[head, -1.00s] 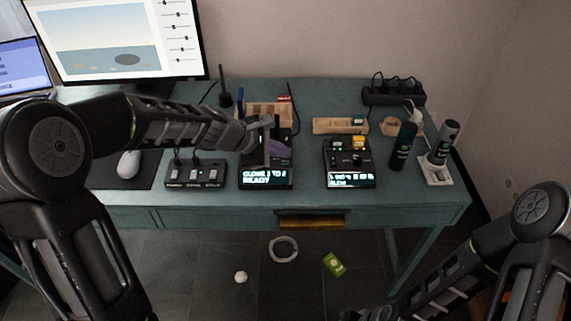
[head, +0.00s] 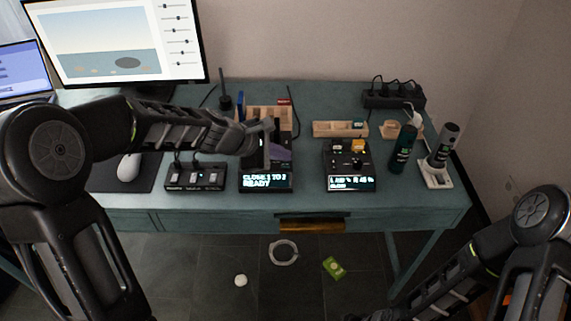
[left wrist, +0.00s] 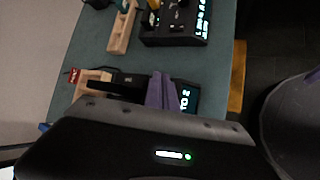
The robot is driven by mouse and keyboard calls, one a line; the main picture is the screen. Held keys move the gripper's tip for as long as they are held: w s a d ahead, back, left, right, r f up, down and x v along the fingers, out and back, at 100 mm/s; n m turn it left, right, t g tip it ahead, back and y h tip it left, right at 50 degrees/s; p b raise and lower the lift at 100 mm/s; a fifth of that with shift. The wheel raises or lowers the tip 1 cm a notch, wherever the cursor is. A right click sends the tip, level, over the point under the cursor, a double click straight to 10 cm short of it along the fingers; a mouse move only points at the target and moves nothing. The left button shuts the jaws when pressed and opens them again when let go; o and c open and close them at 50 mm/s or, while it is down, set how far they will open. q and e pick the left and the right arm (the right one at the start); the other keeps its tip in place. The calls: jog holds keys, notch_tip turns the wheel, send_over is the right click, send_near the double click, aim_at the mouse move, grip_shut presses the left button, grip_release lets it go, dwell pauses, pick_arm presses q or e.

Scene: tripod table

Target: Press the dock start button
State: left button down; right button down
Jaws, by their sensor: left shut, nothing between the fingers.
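The dock, a black unit with a lit display reading "CLONE 1 TO 2 READY" (head: 266,180), stands near the desk's front edge. A purple-grey piece (head: 281,154) sits upright at it and also shows in the left wrist view (left wrist: 160,92). My left gripper (head: 267,127) is shut and empty, above the rear part of the dock, and covers some of its top. I cannot make out the start button or whether the fingers touch anything. In the left wrist view, my own dark body hides most of the dock. Of my right gripper, little shows at the bottom edge.
A second black unit with a display (head: 350,183) stands to the right, and a black switch box (head: 195,177) to the left. Wooden holders (head: 340,129), a dark bottle (head: 403,148) and a power strip (head: 393,98) are further right and back. A monitor stands at back left.

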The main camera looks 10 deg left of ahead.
aim_at(282, 167)
pick_arm(q)
jog(key=shift+f, duration=0.1)
dwell(0.8)
jog(key=shift+f+b, duration=0.35)
jog(key=shift+b, duration=0.05)
jog(key=shift+f+b, duration=0.3)
dwell(0.6)
jog(key=shift+r+p, duration=0.75)
notch_tip(282, 167, up, 5)
jog(key=p, duration=0.4)
jog(key=shift+p, duration=0.4)
jog(key=shift+a, duration=0.1)
dwell(0.7)
